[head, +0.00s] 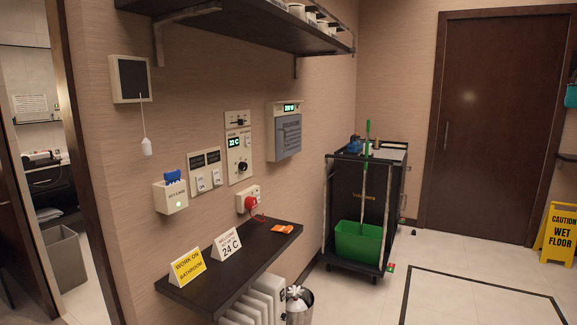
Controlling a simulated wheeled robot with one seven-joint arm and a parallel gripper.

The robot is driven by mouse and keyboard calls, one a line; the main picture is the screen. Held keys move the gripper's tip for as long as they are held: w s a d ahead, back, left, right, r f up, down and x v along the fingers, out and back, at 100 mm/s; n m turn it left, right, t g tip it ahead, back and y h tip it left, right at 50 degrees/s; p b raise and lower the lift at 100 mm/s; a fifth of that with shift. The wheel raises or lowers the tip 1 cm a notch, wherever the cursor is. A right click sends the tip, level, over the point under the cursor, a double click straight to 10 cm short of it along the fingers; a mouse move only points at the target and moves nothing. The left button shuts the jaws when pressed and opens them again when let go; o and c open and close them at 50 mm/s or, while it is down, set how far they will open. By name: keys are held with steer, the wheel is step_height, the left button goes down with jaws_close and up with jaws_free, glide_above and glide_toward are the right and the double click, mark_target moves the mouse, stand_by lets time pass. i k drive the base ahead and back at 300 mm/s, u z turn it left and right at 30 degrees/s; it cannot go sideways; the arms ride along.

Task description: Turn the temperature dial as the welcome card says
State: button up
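A white tent card (228,244) stands on the dark wall shelf and reads "WELCOME" in small print and "24 C" in large print. Above it on the wall is a pale control panel (239,154). Its lit green display (234,142) appears to read 22 C. A round black dial (242,166) sits on the panel's lower part; which way it points is too small to tell. A small slider or knob shows at the panel's top. My gripper is not in view, and nothing touches the dial.
The dark shelf (205,290) also bears a yellow "WORK ON BATHROOM" card (187,265) and an orange item (282,229). Near the panel are switches (208,180), a key-card holder (171,196), a red plug (250,203) and a grey wall unit (285,131). A cleaning cart (357,203) stands right.

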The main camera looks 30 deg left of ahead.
mark_target(243, 166)
steer(key=u, duration=0.1)
steer(key=i, duration=1.1)
steer(key=u, duration=0.9)
steer(key=i, duration=0.55)
steer(key=u, duration=0.3)
